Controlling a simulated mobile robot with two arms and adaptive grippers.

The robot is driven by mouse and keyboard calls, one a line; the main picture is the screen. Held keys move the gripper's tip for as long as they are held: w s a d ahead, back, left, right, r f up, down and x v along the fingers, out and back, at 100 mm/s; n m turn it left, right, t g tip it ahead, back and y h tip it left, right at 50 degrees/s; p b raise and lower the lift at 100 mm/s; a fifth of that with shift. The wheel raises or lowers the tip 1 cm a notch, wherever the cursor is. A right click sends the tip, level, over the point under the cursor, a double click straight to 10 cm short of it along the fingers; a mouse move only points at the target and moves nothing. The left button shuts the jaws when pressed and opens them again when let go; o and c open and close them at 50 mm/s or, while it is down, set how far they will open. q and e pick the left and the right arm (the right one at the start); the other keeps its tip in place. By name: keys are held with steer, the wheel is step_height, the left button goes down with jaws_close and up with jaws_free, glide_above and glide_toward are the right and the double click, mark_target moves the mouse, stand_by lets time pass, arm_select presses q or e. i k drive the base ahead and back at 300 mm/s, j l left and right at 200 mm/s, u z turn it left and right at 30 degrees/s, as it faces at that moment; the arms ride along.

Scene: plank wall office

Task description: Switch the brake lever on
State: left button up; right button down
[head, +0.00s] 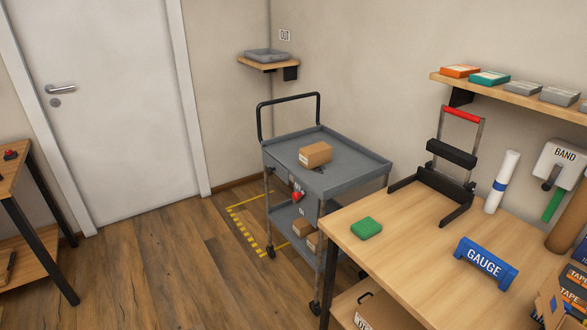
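A grey two-tier cart (352,148) with a black push handle stands near the wall corner. A small red knob (297,196), which looks like the brake lever, sits on the cart's near side, below the top tray. I cannot tell from here which position it is in. A cardboard box (315,155) lies on the top tray, and more boxes (303,227) are on the lower shelf. Neither of my grippers is in view.
A wooden workbench (410,240) at the right holds a green block (366,228), a blue gauge (485,263) and a black stand. Its corner is close to the cart. Yellow floor tape (240,232) lies beside the cart. Wooden floor (170,260) is clear at the left of it.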

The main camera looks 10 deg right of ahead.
mark_target(296, 196)
steer(key=i+u, duration=0.2)
steer(key=i, duration=0.2)
steer(key=i+l+u, duration=0.15)
steer(key=i, duration=0.25)
steer(key=i+l+u, duration=0.2)
steer(key=i, duration=0.2)
